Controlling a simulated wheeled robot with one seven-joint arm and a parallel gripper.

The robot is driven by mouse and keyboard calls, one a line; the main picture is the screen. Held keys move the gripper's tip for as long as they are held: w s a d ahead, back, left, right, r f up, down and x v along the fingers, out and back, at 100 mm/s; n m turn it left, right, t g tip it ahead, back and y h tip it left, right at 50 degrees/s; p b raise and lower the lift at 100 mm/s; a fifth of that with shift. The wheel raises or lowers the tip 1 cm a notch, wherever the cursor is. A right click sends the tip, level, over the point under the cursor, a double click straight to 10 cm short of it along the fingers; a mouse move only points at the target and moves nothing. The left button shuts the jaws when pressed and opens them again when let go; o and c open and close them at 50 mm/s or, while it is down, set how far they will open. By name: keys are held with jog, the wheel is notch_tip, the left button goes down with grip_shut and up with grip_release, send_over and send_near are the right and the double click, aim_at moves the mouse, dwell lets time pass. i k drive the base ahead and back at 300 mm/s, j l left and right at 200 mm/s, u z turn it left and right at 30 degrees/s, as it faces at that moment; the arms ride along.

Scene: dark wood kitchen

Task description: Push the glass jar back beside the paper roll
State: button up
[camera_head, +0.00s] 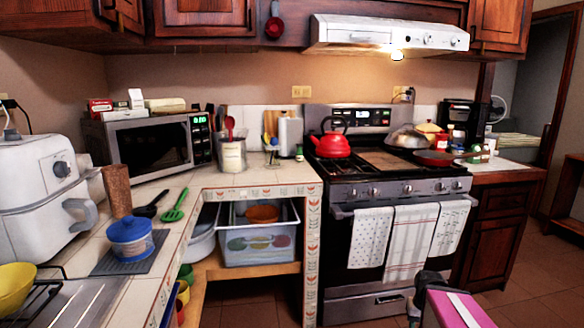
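The white paper roll (290,137) stands upright on the tiled counter, against the back wall and left of the stove. A gap separates the two. A dark jointed shape with a pink, white-striped part, probably my arm, shows at the bottom right, far from the jar. My gripper's fingers cannot be made out.
A microwave (155,147) stands left of the jar. A red kettle (332,143) sits on the stove (385,165) to the right. A blue pot (131,240), a green spoon (175,204) and a white appliance (40,190) occupy the left counter.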

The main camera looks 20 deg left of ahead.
aim_at(273, 153)
jog(key=u, duration=1.1)
